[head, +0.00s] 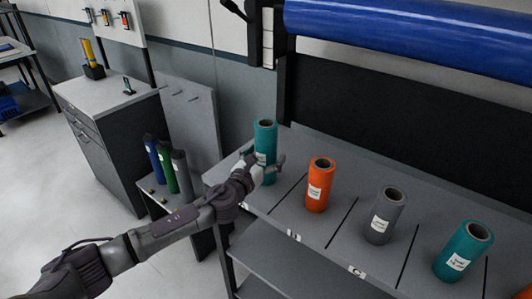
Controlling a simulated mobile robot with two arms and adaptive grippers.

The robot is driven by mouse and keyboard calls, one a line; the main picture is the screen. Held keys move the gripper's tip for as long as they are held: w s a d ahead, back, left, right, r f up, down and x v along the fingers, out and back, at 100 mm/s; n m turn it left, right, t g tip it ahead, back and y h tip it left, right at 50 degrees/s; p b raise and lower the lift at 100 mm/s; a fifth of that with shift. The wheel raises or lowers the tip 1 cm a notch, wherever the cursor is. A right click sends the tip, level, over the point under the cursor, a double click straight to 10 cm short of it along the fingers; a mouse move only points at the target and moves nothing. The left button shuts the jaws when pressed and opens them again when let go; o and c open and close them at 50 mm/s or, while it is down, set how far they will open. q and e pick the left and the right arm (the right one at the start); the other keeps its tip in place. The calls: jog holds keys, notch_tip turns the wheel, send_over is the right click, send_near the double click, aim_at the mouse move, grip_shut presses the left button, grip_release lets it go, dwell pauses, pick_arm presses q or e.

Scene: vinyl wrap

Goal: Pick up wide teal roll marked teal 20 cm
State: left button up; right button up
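A tall teal roll (265,135) with a white label stands upright at the left end of the grey shelf. The label print on both is too small to read. My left gripper (264,162) is at the lower half of the left teal roll, its fingers spread to either side of it. It looks open, with no clear grip on the roll. The gripper and wrist hide part of the roll's base. My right gripper is not in view.
An orange roll (320,185) and a grey roll (384,215) stand between the teal ones, in lanes split by dark lines. A large blue roll (410,38) hangs above the shelf. Blue, green and grey tubes (166,165) stand left, by a workbench (105,95).

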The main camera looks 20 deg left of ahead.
pick_arm(q)
jog(key=c, duration=1.3)
jog(key=shift+r, duration=0.1)
jog(key=shift+c, duration=0.7)
